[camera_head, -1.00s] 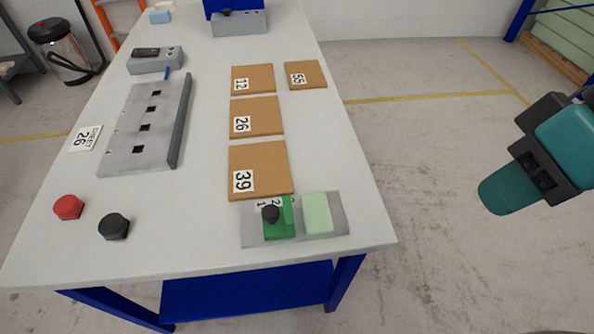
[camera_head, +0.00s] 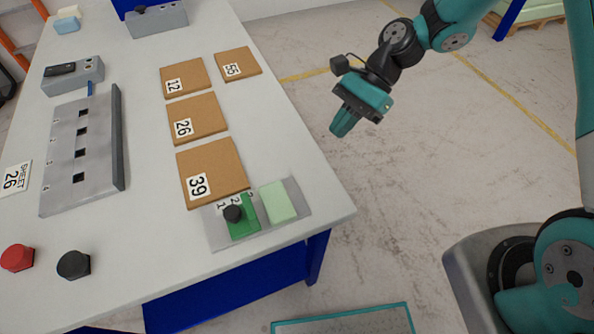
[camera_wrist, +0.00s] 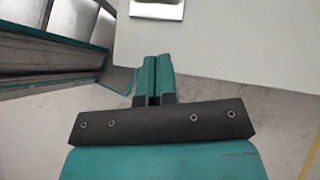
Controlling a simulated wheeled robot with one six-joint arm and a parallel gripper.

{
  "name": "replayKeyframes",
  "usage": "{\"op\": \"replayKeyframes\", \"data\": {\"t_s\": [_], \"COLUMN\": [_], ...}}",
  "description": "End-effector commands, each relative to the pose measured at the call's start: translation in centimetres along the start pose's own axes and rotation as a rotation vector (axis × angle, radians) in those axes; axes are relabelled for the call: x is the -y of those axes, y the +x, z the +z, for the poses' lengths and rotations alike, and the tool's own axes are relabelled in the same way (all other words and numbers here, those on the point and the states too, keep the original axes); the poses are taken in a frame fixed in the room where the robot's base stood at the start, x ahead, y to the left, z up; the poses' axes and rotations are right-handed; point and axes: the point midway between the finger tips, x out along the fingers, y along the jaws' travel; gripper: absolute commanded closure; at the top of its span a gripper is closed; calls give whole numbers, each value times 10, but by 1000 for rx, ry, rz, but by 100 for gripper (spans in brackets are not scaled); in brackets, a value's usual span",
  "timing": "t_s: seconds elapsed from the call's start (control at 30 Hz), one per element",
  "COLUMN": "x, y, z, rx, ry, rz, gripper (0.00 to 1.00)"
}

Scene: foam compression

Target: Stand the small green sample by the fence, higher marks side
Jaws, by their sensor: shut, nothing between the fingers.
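A light green block (camera_head: 278,202) lies on a small grey plate (camera_head: 304,198) at the table's front right corner. Beside it on the same plate is a dark green piece (camera_head: 244,229) with a black knob (camera_head: 233,213) and number labels 1 and 2. A grey board (camera_head: 60,180) with a row of square holes and small marks lies at left. A raised dark grey fence (camera_head: 119,140) runs along its right side. My gripper (camera_head: 341,124) is shut and empty, off the table's right edge above the floor. It also shows in the wrist view (camera_wrist: 154,72).
Brown cards marked 39 (camera_head: 228,165), 26 (camera_head: 208,112), 12 (camera_head: 194,74) and 55 (camera_head: 240,64) lie mid-table. Red (camera_head: 17,257) and black (camera_head: 74,265) knobs are front left. A grey box (camera_head: 88,72) stands behind the board. Tabletop between board and cards is clear.

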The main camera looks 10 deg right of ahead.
Motion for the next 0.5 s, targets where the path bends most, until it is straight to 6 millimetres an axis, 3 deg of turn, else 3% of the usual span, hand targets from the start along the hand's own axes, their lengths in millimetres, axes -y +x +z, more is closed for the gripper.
{"op": "replayKeyframes", "data": {"t_s": [0.17,0.5], "x": [0,-1], "y": [19,90], "z": [-1,0], "rx": [8,6], "ry": [17,15], "rz": [4,6], "gripper": [100,100]}}
